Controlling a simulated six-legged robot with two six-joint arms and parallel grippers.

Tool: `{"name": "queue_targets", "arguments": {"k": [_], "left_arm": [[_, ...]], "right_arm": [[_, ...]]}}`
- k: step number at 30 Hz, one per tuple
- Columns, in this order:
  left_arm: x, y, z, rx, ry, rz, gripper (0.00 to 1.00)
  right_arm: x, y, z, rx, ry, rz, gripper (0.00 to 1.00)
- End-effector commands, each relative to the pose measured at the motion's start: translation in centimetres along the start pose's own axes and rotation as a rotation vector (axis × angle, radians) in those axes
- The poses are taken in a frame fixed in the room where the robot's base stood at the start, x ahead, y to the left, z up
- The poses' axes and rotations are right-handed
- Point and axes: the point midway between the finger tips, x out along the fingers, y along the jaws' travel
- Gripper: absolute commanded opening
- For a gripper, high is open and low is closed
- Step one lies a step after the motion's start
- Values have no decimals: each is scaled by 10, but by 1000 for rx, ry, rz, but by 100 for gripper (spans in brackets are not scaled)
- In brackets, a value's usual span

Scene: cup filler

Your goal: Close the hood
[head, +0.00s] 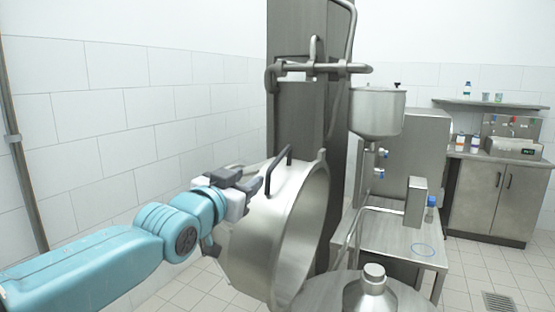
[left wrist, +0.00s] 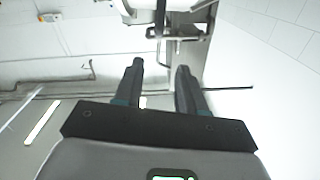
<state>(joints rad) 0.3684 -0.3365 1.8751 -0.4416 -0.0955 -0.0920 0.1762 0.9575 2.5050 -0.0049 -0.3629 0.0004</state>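The hood (head: 257,240) is a large round steel lid. It stands open, tilted up on its edge, with its hollow side facing right. A dark bar handle (head: 289,156) sits on its upper outer side. My left gripper (head: 262,184) is by the hood's upper left outer side, close to the handle; I cannot tell whether it touches. In the left wrist view the two dark fingers (left wrist: 160,82) are apart with nothing seen between them. Below right of the hood is a steel round base (head: 410,299) with a capped cone (head: 373,285). My right gripper is not in view.
A dark steel column (head: 298,120) with a clamp bar (head: 325,68) rises behind the hood. A steel funnel hopper (head: 378,112) and a steel table (head: 400,240) stand to the right. A counter (head: 490,195) is at the back right. A tiled wall is at left.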

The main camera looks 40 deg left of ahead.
Motion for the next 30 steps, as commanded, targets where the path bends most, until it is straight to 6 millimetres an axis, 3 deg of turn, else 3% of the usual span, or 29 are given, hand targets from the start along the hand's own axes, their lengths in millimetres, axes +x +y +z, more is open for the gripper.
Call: {"name": "queue_targets", "arguments": {"k": [18, 24, 30], "left_arm": [[130, 0, -2, 0, -4, 1, 40], [150, 0, 0, 1, -2, 0, 40], [154, 0, 1, 0, -2, 0, 40]], "right_arm": [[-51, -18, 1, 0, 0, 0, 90], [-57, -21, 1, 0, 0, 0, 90], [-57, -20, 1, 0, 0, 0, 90]]}}
